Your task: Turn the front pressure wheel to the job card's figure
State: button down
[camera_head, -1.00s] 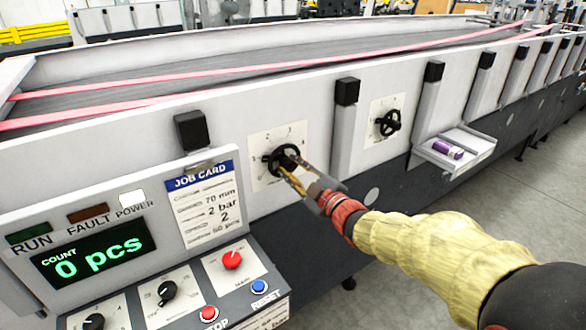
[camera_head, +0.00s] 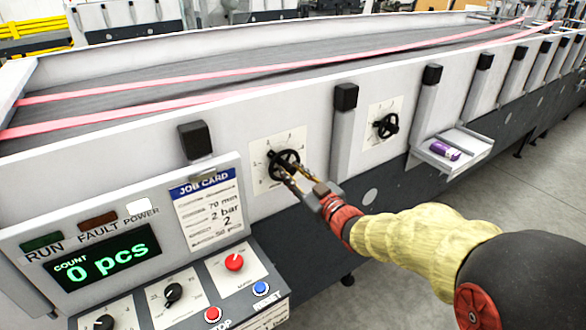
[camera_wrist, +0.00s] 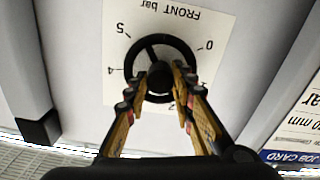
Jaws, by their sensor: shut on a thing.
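The front pressure wheel (camera_head: 285,164) is a black spoked handwheel on a white dial plate (camera_head: 262,147). In the wrist view the wheel (camera_wrist: 160,70) appears upside down below the words "FRONT bar", with figures 0, 4 and 5 readable around it. The wheel's exact setting cannot be read. My gripper (camera_head: 285,172) reaches in from the lower right and is shut on the wheel; in the wrist view its two fingers (camera_wrist: 166,72) lie either side of the hub, hiding part of the lower rim. The job card (camera_head: 207,208) shows 70 mm, 2 bar and 2.
A second wheel (camera_head: 386,125) sits further right on its own plate. A tray (camera_head: 470,143) with a purple item (camera_head: 444,150) juts out beyond it. Below the card, a panel carries knobs, a red stop button (camera_head: 213,314) and a blue reset button (camera_head: 261,288). The display (camera_head: 107,256) reads 0 pcs.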

jog(key=shift+m+p, duration=0.6)
jog(key=shift+m, duration=0.6)
jog(key=shift+f, duration=0.1)
jog(key=c, duration=1.5)
grip_release()
jog(key=shift+s+d, duration=0.1)
jog(key=v, duration=1.1)
jog(key=shift+s+d, duration=0.2)
jog(key=shift+s, duration=0.1)
